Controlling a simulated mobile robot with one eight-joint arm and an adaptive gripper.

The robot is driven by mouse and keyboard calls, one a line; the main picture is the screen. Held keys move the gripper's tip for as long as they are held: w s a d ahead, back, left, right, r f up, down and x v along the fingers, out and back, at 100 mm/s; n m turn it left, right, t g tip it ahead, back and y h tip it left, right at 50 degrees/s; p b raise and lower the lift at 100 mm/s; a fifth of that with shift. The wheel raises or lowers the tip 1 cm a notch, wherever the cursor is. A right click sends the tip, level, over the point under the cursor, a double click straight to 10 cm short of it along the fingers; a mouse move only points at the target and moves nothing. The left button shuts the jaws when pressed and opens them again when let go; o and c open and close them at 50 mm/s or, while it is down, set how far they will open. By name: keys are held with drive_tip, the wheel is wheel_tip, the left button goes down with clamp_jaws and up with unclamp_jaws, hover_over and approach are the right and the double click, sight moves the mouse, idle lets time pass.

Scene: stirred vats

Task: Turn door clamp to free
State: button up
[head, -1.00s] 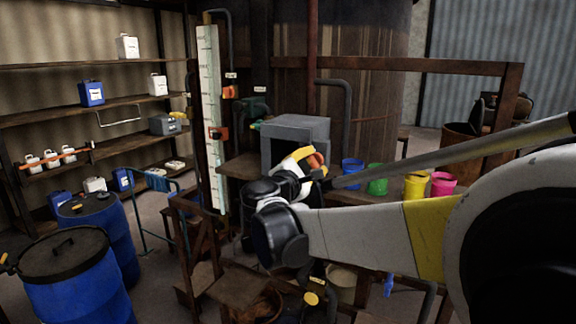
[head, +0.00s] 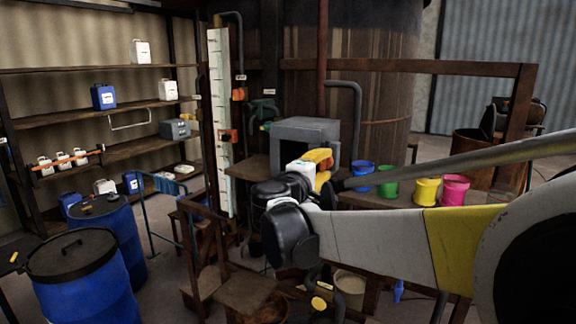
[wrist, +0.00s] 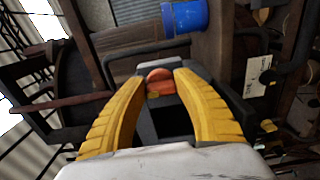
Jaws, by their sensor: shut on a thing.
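My gripper (head: 322,160) is in front of the grey box (head: 301,130), at the right side of its dark opening in the head view. In the wrist view its two yellow fingers (wrist: 162,80) close in on an orange-red rounded piece (wrist: 160,74), which I take to be the door clamp. The fingers hold it between their tips. The fingers and wrist hide the clamp in the head view, so its angle cannot be told there. A dark square opening shows just below the orange piece in the wrist view.
Blue, green, yellow (head: 427,190) and pink pots stand on the bench right of my gripper. The blue pot also shows in the wrist view (wrist: 186,18). A tall scale board (head: 221,120) stands to the left. Blue drums (head: 78,275) are at lower left.

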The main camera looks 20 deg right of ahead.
idle(0.4)
drive_tip(key=o, duration=1.2)
drive_tip(key=shift+c, duration=0.2)
drive_tip(key=shift+a, duration=0.1)
drive_tip(key=v, duration=1.1)
drive_tip(key=shift+s+a, duration=0.25)
drive_tip(key=shift+s, duration=0.1)
